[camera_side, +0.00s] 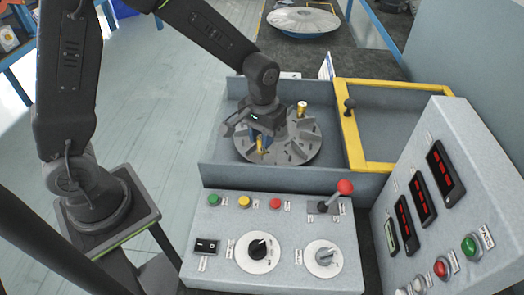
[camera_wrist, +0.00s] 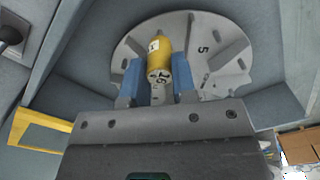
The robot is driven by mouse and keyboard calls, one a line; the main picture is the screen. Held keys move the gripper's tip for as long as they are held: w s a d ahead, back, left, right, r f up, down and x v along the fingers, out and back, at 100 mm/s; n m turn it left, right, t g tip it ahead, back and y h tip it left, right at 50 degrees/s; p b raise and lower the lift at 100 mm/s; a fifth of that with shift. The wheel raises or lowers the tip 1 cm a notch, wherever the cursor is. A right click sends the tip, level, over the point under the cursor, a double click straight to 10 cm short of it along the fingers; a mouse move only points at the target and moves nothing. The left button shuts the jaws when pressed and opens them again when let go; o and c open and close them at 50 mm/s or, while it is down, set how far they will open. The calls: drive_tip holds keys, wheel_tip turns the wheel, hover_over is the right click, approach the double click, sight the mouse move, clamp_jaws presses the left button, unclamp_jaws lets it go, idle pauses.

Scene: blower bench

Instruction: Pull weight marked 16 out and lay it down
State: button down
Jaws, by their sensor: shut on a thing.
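The yellow weight marked 16 (camera_wrist: 158,62) shows in the wrist view between the two blue fingers of my gripper (camera_wrist: 160,82). Its grey end bears the number 16. In the side view my gripper (camera_side: 261,147) points down over the left part of the grey slotted disc (camera_side: 300,150), with a bit of yellow between its fingers. The disc also shows in the wrist view (camera_wrist: 205,35), with a 5 marked on it. My gripper is shut on the weight. The weight is at a slot of the disc; I cannot tell whether it touches the disc.
Another yellow weight (camera_side: 302,108) stands at the disc's far side. Grey walls (camera_side: 290,180) surround the disc. A yellow-framed cover (camera_side: 363,167) with a black knob is to the right. A control panel (camera_side: 275,235) with a red-knobbed lever (camera_side: 344,188) stands in front.

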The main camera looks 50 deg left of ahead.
drive_tip(key=shift+r, duration=1.45)
drive_tip(key=shift+r, duration=0.1)
